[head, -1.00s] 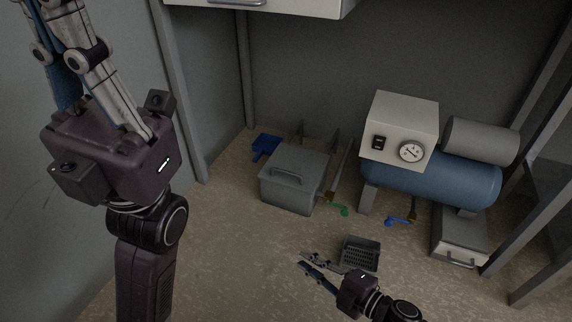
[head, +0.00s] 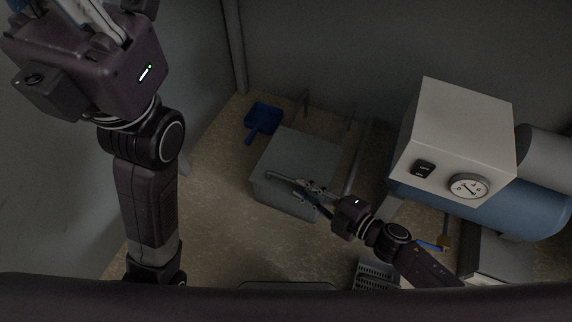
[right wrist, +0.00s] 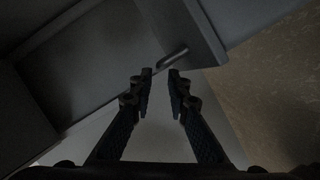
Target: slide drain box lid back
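The drain box (head: 285,196) is a grey box on the floor, in the middle of the head view. Its flat grey lid (head: 305,152) covers the top and has a bar handle (head: 283,178) near the front edge. My right gripper (head: 306,190) is at the right end of this handle. In the right wrist view the fingers (right wrist: 160,73) are apart, with the handle (right wrist: 173,58) just beyond the tips. Whether they touch it I cannot tell. My left gripper (head: 88,18) is high at the upper left, its fingers cut off by the frame.
A blue dustpan (head: 262,119) lies behind the box at the left. A blue compressor with a white gauge housing (head: 460,130) stands at the right. A dark slotted basket (head: 375,273) is on the floor in front. A wall post (head: 236,50) rises at the back left.

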